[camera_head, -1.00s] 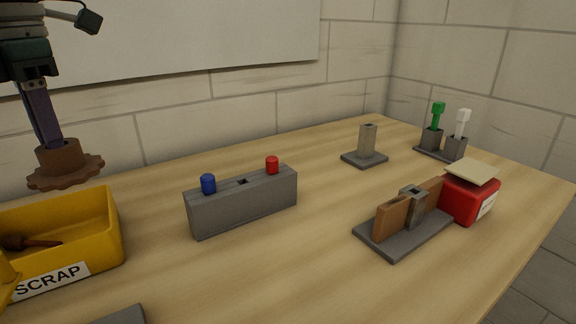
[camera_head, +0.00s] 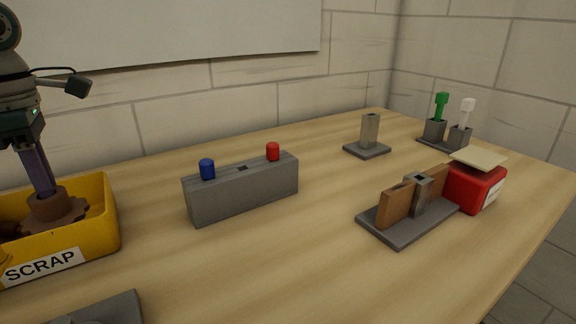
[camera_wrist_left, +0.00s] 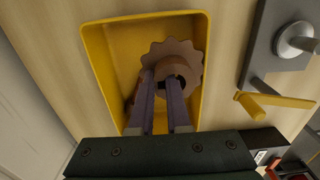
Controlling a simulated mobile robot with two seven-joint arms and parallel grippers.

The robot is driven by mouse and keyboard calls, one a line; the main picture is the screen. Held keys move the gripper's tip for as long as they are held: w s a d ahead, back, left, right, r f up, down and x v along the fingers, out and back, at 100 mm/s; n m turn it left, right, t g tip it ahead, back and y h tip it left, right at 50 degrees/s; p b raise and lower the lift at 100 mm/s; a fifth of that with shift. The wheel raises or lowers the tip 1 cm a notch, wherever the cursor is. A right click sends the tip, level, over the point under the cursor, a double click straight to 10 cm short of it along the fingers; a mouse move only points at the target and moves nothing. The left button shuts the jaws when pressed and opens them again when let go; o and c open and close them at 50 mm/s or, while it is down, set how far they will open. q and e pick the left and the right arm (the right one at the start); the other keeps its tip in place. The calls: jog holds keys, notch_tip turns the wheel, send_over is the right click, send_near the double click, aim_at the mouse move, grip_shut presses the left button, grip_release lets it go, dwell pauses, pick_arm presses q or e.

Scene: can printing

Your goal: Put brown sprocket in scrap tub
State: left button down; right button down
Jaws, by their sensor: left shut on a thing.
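The brown sprocket (camera_head: 62,212) has a toothed flange and a raised hub. It is inside the yellow scrap tub (camera_head: 108,232), below rim height, at the left of the table. My left gripper (camera_head: 44,190) points down and is shut on the sprocket's hub. In the left wrist view, the fingers (camera_wrist_left: 160,80) grip the hub wall and the sprocket (camera_wrist_left: 188,52) lies toward the far right part of the tub (camera_wrist_left: 97,50). Whether the sprocket touches the tub floor cannot be told. My right gripper is not in view.
A grey block (camera_head: 243,195) with a blue peg (camera_head: 207,169) and a red peg (camera_head: 273,151) stands right of the tub. A grey plate (camera_head: 110,308) lies in front. A red container (camera_head: 472,188) and grey fixtures stand farther right. The table between is clear.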

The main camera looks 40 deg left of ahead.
aim_at(63, 220)
pick_arm(q)
notch_tip(63, 220, down, 6)
jog(key=shift+r+b, duration=0.2)
jog(key=shift+b, duration=0.85)
jog(key=c, duration=0.9)
grip_release()
notch_tip(63, 220, up, 12)
jog(key=p, duration=0.5)
jog(key=shift+r, duration=0.1)
